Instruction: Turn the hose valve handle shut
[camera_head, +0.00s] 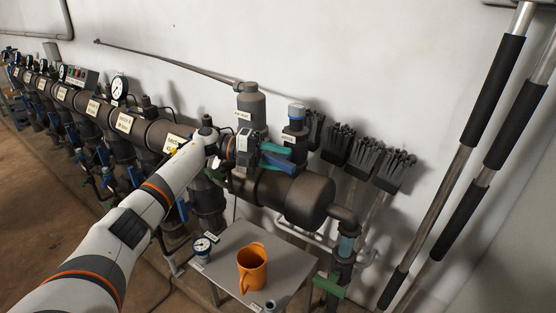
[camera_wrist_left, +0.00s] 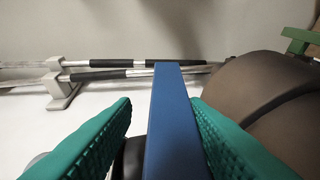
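A flat blue lever handle (camera_wrist_left: 172,125) runs straight out between my left gripper's teal finger pads in the wrist view. In the head view the blue lever (camera_head: 281,167) shows at the manifold's right part. My left gripper (camera_head: 277,155) is open around it, one finger on each side. In the wrist view there is a clear gap at the left finger, while the right finger is very near or touching. The valve body under the lever is hidden. A green handle (camera_head: 328,287) sits low on the outlet pipe at the right. My right gripper is not in view.
The brown manifold pipe (camera_head: 313,198) runs along the white wall, with its rounded end close to the fingers. A small table (camera_head: 232,240) holds an orange mug (camera_head: 252,268) and a gauge (camera_head: 202,247). Black-gripped poles (camera_head: 492,90) lean at the right.

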